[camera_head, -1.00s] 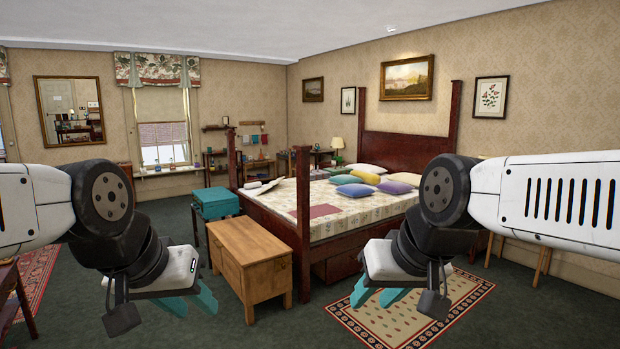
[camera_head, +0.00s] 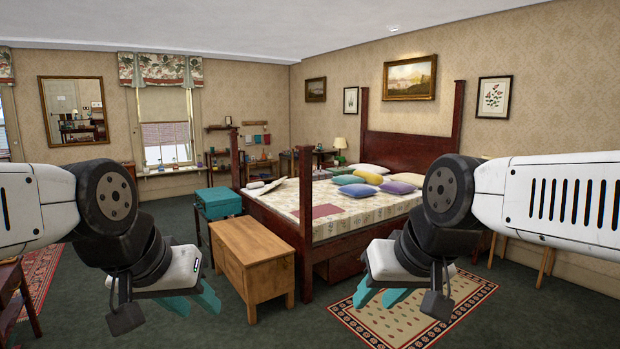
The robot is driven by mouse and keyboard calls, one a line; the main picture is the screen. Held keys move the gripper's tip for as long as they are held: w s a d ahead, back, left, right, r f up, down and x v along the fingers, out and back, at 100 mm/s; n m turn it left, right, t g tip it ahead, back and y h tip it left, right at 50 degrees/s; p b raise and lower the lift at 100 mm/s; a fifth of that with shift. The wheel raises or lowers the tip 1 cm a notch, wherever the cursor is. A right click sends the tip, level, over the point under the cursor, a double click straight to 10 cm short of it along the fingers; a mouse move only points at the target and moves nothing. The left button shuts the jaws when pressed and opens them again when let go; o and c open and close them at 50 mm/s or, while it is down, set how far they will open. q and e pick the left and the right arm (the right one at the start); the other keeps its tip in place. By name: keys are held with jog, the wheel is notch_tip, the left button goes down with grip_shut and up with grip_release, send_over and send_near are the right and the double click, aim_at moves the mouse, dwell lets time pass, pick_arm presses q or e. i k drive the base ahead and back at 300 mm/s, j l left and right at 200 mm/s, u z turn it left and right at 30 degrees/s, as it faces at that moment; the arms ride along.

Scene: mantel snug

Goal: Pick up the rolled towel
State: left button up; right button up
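I cannot make out a rolled towel for certain. A small whitish bundle (camera_head: 258,187) lies on the near left part of the bed (camera_head: 345,220), too small to tell what it is. A yellow roll-shaped cushion (camera_head: 366,174) lies among the pillows on the bed. My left gripper (camera_head: 194,302) has teal fingers spread apart, empty, in front of the wooden chest. My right gripper (camera_head: 382,296) is also spread and empty, above the rug in the picture. Both are well apart from the bed's top.
A wooden chest (camera_head: 252,258) stands at the bed's foot, with a teal box (camera_head: 218,202) on a stand behind it. A patterned rug (camera_head: 420,315) lies at right. A dark bedpost (camera_head: 305,225) rises nearby.

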aim_at(260, 184)
jog(key=i+j+u, duration=0.4)
jog(key=i, duration=0.25)
jog(key=i+j+u, duration=0.3)
jog(key=i, duration=0.65)
jog(key=i+u, duration=0.3)
jog(key=i, duration=3.7)
jog(key=i+j, duration=0.15)
jog(key=i, duration=2.9)
jog(key=i+z, duration=0.2)
jog(key=i, duration=0.45)
jog(key=i+z, duration=0.15)
jog(key=i, duration=0.45)
jog(key=i+j+z, duration=0.2)
jog(key=i, duration=0.45)
jog(key=i+l+z, duration=0.2)
jog(key=z, duration=0.25)
jog(key=i+z, duration=0.85)
jog(key=i+j+z, duration=0.2)
jog(key=z, duration=0.2)
